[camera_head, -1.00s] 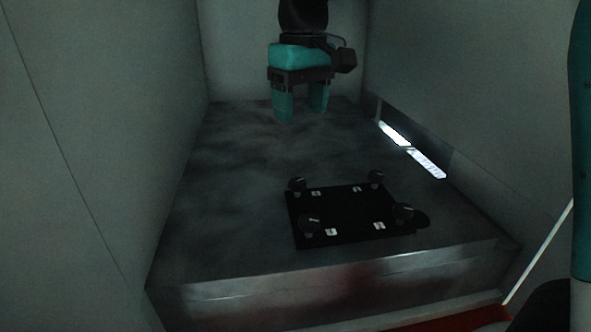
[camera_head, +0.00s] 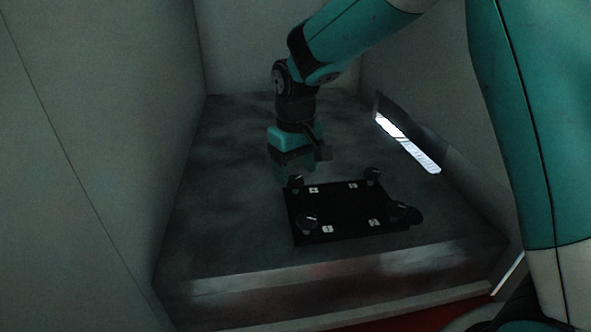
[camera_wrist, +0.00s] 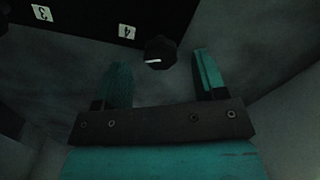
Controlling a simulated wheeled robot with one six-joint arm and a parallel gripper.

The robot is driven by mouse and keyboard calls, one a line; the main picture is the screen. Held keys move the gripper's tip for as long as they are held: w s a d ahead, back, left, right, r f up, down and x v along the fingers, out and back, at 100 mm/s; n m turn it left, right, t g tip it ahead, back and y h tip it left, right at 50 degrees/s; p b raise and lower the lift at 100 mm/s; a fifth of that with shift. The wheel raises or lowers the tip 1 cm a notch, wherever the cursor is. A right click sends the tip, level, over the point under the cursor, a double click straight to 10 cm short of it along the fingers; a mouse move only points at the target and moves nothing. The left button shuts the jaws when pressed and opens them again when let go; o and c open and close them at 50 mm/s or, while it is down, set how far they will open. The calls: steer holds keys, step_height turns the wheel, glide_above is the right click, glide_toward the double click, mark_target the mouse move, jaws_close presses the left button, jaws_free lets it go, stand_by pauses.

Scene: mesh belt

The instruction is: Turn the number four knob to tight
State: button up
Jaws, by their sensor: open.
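The number four knob (camera_head: 295,182) is black and sits at the far left corner of the black panel (camera_head: 345,212). In the wrist view the knob (camera_wrist: 160,54) has a white pointer mark lying nearly level, towards the picture's left, beside a white label "4" (camera_wrist: 127,32). My gripper (camera_head: 290,170) points down just behind this knob. In the wrist view my gripper (camera_wrist: 159,66) is open, with teal fingers to either side and the knob showing between them near the tips. I see no contact; the height gap is unclear. No tight marking is legible.
Other black knobs stand at the panel's near left (camera_head: 307,221), near right (camera_head: 398,212) and far right (camera_head: 373,174) corners. A label "3" (camera_wrist: 41,13) shows in the wrist view. Walls enclose the grey metal surface (camera_head: 220,190), which is bare left of the panel.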

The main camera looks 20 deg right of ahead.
steer(key=shift+f, duration=1.05)
steer(key=c, duration=0.9)
steer(key=shift+m, duration=0.3)
steer(key=m, duration=1)
steer(key=shift+w+r+m, duration=0.1)
steer(key=shift+m, duration=0.3)
